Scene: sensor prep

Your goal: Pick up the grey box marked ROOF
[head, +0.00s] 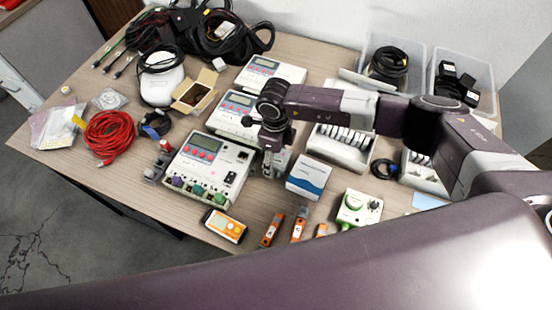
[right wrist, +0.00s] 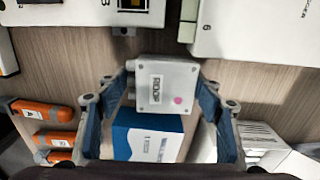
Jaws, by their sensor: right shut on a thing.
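The grey box marked ROOF (right wrist: 152,97) shows in the middle of the right wrist view, with its label and a pink dot facing the camera. My right gripper (right wrist: 163,85) is shut on it, one blue-padded finger against each side. In the head view, my right gripper (head: 275,160) points down between the large white instrument and the blue-and-white carton. The box is mostly hidden there by the gripper, and I cannot tell how far it is above the table. My left gripper is not in view.
The blue-and-white carton (head: 309,177) is close to the right of the gripper; the white instrument with knobs (head: 208,167) is close to the left. Orange devices (head: 299,224), a yellow meter (head: 225,225) and a green-white device (head: 357,208) lie near the front edge. Clear bins (head: 463,78) stand at the back.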

